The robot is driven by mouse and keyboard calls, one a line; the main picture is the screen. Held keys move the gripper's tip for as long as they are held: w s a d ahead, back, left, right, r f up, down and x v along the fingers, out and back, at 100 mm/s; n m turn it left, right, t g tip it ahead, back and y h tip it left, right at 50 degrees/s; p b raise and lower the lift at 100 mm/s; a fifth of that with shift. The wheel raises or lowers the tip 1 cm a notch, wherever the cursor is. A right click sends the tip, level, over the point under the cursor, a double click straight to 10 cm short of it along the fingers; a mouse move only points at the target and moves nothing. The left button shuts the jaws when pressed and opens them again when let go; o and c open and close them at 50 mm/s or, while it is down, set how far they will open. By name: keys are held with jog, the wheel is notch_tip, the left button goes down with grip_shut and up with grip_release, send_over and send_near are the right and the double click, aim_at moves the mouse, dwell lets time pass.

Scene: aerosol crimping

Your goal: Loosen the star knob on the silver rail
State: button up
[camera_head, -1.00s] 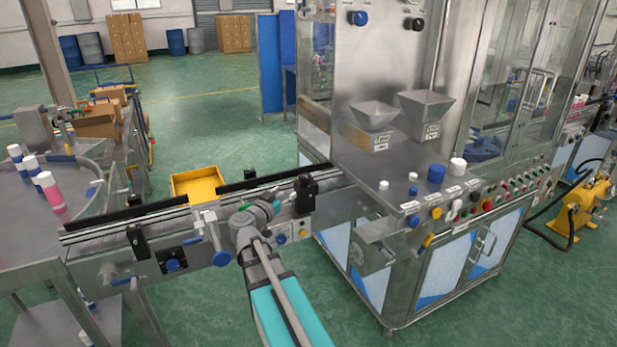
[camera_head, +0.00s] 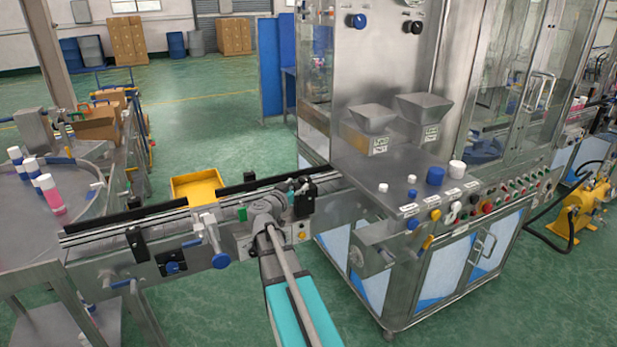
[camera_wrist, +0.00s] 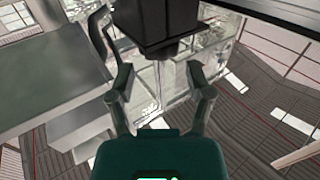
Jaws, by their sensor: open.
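The silver rail (camera_head: 122,228) runs along the conveyor in the head view. A black clamp block (camera_head: 306,200) stands at its right part, and a second black clamp (camera_head: 137,243) is further left. I cannot make out the star knob's shape; my arm and the small scale hide detail. My gripper (camera_wrist: 156,72) is open, with a finger on each side in the wrist view. A black block (camera_wrist: 155,18) with a dark stub under it lies just beyond and between the fingertips. In the head view, part of my gripper (camera_head: 294,190) shows in teal beside the right clamp block.
A blue-knobbed handle bracket (camera_head: 212,238) stands on the rail left of my arm. A yellow tray (camera_head: 197,187) is behind the rail. The steel machine cabinet (camera_head: 400,185), with knobs and buttons, is close on the right.

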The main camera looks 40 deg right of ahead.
jog(key=shift+x, duration=3.45)
jog(key=shift+s, duration=0.1)
jog(key=c, duration=0.8)
